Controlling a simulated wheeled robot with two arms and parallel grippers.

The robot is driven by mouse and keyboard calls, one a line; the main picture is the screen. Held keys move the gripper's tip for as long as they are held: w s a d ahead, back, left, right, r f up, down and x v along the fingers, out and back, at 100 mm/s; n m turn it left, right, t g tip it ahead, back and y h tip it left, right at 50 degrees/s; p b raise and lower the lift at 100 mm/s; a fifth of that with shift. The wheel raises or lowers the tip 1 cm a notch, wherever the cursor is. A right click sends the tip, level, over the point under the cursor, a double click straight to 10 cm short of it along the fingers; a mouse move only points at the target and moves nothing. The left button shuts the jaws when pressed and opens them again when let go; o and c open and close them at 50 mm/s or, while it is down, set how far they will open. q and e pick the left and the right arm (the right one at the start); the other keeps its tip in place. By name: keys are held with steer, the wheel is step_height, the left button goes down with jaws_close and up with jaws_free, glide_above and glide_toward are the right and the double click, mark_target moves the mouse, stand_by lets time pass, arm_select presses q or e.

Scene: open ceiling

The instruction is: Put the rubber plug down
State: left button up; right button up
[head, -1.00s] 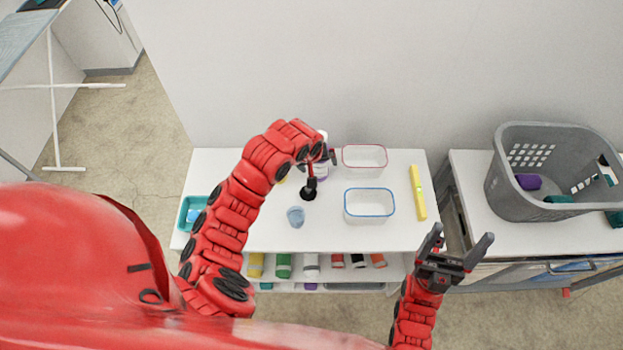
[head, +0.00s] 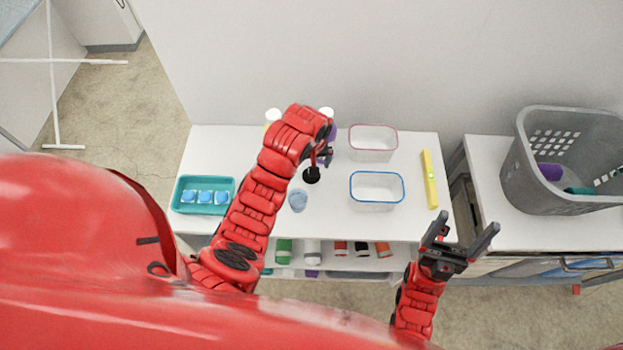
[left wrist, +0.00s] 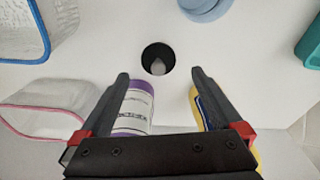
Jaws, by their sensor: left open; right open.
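The rubber plug (head: 311,175) is a small round black piece on the white tabletop. In the left wrist view the plug (left wrist: 150,49) shows as a black disc with a grey middle, just beyond my fingertips. My left gripper (head: 323,157) is open above the table close to the plug, partly hidden by its own wrist. In the left wrist view the left gripper (left wrist: 160,73) has its fingers spread with nothing between the tips. My right gripper (head: 468,238) is open and empty in front of the table's right end.
A blue-rimmed box (head: 377,190), red-rimmed box (head: 373,143), yellow bar (head: 430,180), light-blue round item (head: 298,201) and teal tray (head: 205,181) stand around. Bottles stand behind the left arm, one purple and white (left wrist: 135,105). A grey basket (head: 545,185) is at right.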

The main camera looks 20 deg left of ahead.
arm_select(q)
steer(key=shift+w+f+p, duration=0.25)
steer(key=shift+f+p, duration=0.25)
steer(key=shift+f, duration=0.45)
steer(key=shift+w+f+p, duration=0.2)
steer(key=shift+f+p, duration=0.25)
steer(key=shift+f, duration=1.15)
steer(key=c, duration=1.3)
steer(key=shift+c, duration=0.3)
steer(key=shift+r, duration=0.15)
